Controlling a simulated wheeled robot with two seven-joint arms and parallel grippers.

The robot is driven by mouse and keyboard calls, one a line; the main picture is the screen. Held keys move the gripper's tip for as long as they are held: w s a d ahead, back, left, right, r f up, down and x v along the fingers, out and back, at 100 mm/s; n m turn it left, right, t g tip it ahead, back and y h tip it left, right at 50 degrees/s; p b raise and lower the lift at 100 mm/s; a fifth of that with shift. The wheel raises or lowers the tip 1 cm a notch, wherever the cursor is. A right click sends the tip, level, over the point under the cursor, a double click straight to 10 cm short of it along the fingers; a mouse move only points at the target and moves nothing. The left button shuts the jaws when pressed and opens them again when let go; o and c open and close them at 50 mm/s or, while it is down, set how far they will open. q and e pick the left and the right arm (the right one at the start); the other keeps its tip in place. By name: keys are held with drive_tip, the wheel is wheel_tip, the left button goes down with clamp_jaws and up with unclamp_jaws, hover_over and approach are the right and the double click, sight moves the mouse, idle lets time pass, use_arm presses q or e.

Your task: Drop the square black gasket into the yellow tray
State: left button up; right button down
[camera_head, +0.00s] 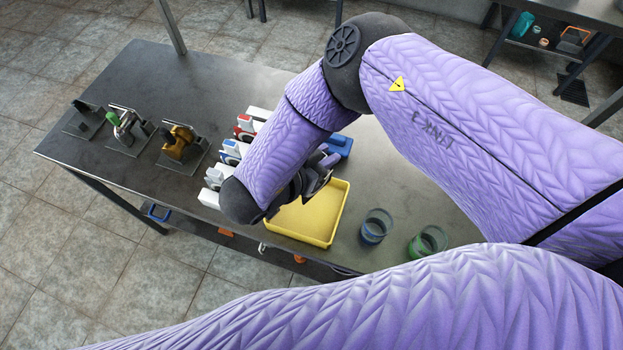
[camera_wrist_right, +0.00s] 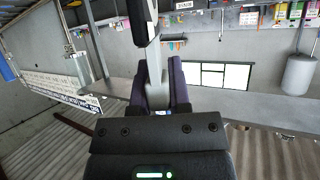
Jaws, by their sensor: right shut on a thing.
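The yellow tray (camera_head: 309,214) lies on the grey metal table, its inside bare where I see it. My left gripper is not in view.
White clamp-like pieces (camera_head: 212,186) stand in a row left of the tray. A blue item (camera_head: 340,146) lies behind it. A blue-rimmed glass (camera_head: 376,226) and a green one (camera_head: 428,243) stand to the right. Metal fixtures (camera_head: 180,144) stand at the left.

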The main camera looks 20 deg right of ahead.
drive_tip(key=f+b, duration=0.4)
drive_tip(key=f, duration=0.1)
drive_tip(key=shift+s+a+f, duration=0.1)
drive_tip(key=shift+s, duration=0.1)
drive_tip(key=shift+f+b, duration=0.3)
drive_tip(key=shift+f, duration=0.05)
drive_tip(key=shift+r, duration=0.1)
drive_tip(key=c, duration=0.5)
unclamp_jaws()
drive_tip(key=shift+s+a+r, duration=0.15)
drive_tip(key=shift+a, duration=0.15)
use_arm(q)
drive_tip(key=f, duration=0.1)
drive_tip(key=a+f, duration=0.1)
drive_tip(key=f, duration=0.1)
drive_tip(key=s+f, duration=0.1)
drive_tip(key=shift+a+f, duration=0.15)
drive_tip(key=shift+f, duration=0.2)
use_arm(e)
drive_tip(key=v, duration=0.9)
drive_tip(key=shift+a, duration=0.1)
